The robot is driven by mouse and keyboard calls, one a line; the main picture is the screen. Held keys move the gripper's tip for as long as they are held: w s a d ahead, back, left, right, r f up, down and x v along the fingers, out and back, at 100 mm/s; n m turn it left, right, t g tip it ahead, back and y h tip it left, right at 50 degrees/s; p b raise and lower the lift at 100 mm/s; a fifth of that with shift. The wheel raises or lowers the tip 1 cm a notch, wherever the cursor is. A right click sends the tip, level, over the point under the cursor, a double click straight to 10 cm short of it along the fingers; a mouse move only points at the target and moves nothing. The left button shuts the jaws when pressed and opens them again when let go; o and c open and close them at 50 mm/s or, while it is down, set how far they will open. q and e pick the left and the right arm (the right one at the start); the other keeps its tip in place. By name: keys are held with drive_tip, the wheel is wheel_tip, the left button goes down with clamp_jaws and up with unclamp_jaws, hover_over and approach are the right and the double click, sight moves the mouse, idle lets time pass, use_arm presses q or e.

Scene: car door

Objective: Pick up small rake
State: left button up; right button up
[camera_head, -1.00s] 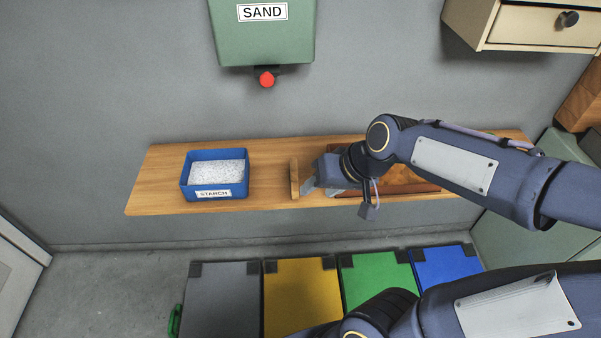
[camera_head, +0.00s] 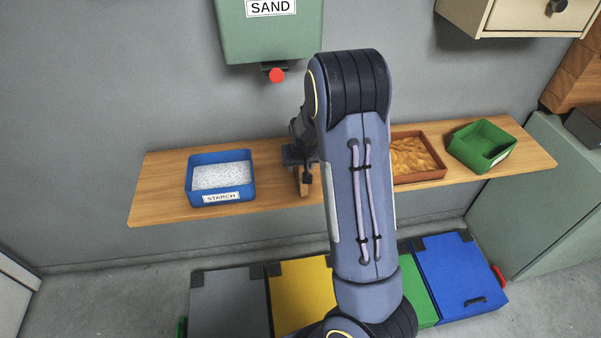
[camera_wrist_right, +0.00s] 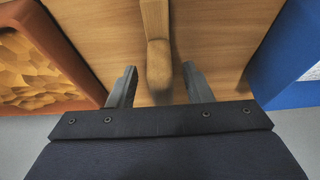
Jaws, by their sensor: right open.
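The small rake (camera_head: 304,189) appears as a wooden piece on the wooden shelf, between the blue starch tray and the brown tray. My right arm hides most of it in the head view. In the right wrist view, a rounded wooden end of the rake (camera_wrist_right: 157,62) lies between the two fingers of my right gripper (camera_wrist_right: 159,69). The fingers are open, with a gap visible on each side. In the head view, my right gripper (camera_head: 302,168) is right over the rake. My left gripper is out of view.
The blue starch tray (camera_head: 190,190) stands left on the shelf (camera_head: 155,195). A brown tray (camera_head: 420,178) of orange grains and a green tray (camera_head: 482,145) stand right. A green sand dispenser (camera_head: 268,40) hangs above. Several coloured bins (camera_head: 460,275) stand below.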

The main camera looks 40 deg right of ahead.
drive_tip(key=shift+x, duration=1.4)
clamp_jaws()
drive_tip(key=shift+r, duration=0.1)
